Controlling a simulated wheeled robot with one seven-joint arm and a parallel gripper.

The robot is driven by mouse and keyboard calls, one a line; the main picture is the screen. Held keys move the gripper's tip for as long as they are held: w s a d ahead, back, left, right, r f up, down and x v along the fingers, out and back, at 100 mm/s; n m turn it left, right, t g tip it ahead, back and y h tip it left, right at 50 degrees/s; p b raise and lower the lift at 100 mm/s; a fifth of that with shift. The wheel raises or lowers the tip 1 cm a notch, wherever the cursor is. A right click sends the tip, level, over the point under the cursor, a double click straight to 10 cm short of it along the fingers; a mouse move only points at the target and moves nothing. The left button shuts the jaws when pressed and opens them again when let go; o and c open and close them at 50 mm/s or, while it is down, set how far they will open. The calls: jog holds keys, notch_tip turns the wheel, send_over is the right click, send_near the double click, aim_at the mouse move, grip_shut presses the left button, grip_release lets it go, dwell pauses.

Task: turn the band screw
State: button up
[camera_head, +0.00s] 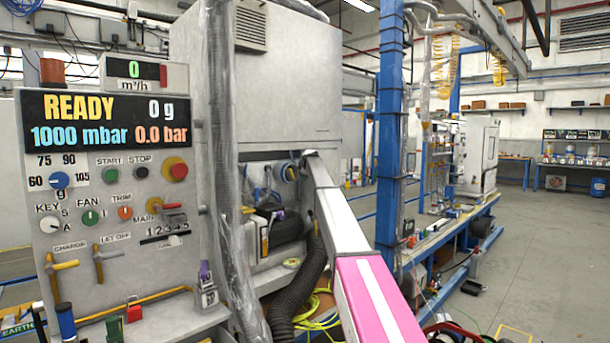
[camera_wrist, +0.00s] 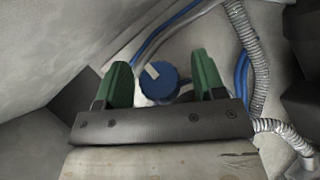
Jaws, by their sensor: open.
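A round blue knob (camera_wrist: 158,82) with a pale pointer mark shows in the wrist view, and it appears to be the band screw. My gripper (camera_wrist: 162,70) has two green fingers, open, one on each side of the knob. Gaps show between the knob and both fingers, and the depth between them is hard to tell. In the head view my arm reaches into the recess under the grey cabinet (camera_head: 290,85). My gripper's fingers are hidden or too small to make out there.
Blue hoses and a ribbed metal conduit (camera_wrist: 247,50) run close to the right finger. A pale sloping surface (camera_wrist: 60,50) lies on the left. In the head view, a black corrugated hose (camera_head: 305,285) hangs below the recess, and the control panel (camera_head: 105,230) stands at left.

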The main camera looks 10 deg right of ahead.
jog(key=s+d+r, duration=0.1)
jog(key=s+r, duration=0.1)
jog(key=s, duration=1.4)
jog(key=shift+r, duration=0.4)
jog(key=w+f+t, duration=0.1)
jog(key=w, duration=0.4)
jog(key=w+n+t, duration=0.1)
jog(key=w, duration=0.4)
jog(key=w+a+f+t, duration=0.1)
jog(key=w+t, duration=0.1)
jog(key=w, duration=0.4)
jog(key=shift+f+n+h, duration=0.3)
jog(key=shift+f, duration=0.05)
